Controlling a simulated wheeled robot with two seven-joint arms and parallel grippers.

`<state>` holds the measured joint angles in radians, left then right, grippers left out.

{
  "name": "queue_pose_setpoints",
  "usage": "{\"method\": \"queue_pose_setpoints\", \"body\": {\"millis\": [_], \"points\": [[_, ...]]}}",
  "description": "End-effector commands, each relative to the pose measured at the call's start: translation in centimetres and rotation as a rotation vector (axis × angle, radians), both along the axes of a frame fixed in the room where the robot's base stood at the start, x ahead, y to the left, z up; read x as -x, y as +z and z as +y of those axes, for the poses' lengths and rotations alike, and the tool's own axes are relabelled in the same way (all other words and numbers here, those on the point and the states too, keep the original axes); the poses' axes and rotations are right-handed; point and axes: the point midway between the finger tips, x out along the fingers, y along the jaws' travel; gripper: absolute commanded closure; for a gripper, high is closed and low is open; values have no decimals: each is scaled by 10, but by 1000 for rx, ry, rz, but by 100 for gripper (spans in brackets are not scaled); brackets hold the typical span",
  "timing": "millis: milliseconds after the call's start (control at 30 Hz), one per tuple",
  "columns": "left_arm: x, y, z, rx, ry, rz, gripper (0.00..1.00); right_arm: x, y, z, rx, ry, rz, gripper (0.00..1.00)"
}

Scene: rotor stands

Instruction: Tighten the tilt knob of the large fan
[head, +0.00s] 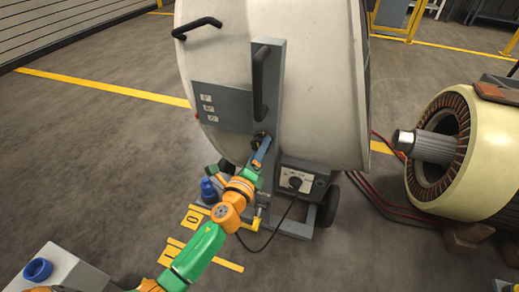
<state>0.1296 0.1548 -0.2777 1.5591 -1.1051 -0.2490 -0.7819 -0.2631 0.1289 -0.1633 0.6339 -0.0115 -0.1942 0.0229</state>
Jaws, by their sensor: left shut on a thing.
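The large fan (318,75) is a big off-white drum on a grey wheeled frame, seen from the side. Its tilt knob (258,139) is a dark knob on the grey upright, below the vertical black handle. My left gripper (261,148) reaches up from the lower left and is shut on the tilt knob. The jaws and wrist hide much of the knob, so its exact angle does not show.
A control box (297,181) with a dial sits low on the fan's frame beside a wheel (328,206). Red cables (383,195) run along the floor to a large motor with a copper-wound core (462,150) at the right. Open floor lies at the left.

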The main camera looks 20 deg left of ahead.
Motion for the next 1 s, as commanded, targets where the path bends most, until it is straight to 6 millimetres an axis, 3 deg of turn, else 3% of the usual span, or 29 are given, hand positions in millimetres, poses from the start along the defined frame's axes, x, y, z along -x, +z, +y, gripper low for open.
{"method": "queue_pose_setpoints", "body": {"millis": [400, 900, 933, 1000], "points": [[0, -2, 0, -152, -1, -1, 92, 1, 1, 1, -1, 1, 2, 50], [0, -2, 0, -166, 0, -2, 92, 2, 1, 1, -2, 1, 5, 50], [0, -2, 0, -166, 0, -2, 34, 2, 1, 1, -2, 0, 4, 50], [0, -2, 0, -166, -1, -3, 15, 2, 1, 2, -2, 0, 4, 50]]}}
